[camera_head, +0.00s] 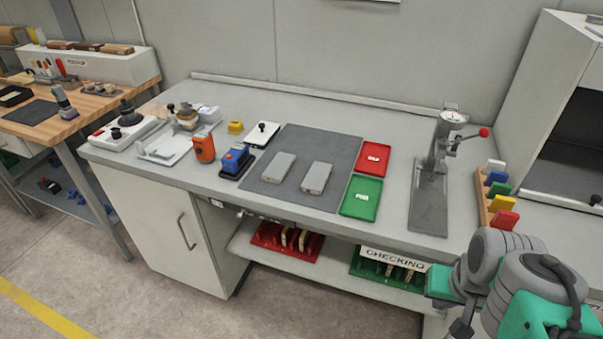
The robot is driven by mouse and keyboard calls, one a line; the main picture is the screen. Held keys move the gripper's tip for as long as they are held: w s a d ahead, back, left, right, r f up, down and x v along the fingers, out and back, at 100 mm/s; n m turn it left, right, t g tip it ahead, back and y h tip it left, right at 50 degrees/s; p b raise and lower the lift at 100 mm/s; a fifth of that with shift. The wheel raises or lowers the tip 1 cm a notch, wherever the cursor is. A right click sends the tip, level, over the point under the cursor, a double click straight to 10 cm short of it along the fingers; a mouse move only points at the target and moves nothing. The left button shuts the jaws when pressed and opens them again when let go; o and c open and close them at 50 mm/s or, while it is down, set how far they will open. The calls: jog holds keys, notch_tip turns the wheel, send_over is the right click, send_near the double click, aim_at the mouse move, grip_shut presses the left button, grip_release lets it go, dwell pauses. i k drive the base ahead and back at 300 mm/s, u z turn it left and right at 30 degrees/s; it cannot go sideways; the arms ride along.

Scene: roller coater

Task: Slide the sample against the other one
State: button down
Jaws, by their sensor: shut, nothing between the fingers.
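Two flat grey samples lie on the dark grey mat (338,147) in the middle of the bench. The left sample (278,167) and the right sample (316,177) lie side by side, roughly parallel, with a strip of mat between them. They do not touch. My gripper (461,328) is low at the right, in front of the bench and well away from both samples. It is shut and empty, its fingertips small and partly cut off by the bottom edge.
A red tray (373,158) and a green tray (361,197) lie right of the mat. A gauge stand with a lever (430,200) stands farther right, beside a rack of coloured blocks (497,200). Blue (236,161) and orange (204,147) devices stand left of the mat.

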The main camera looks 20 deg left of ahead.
aim_at(315, 181)
jog(key=z, duration=1.45)
jog(key=i, duration=0.75)
jog(key=u, duration=3.75)
jog(key=i, duration=0.5)
jog(key=z, duration=0.05)
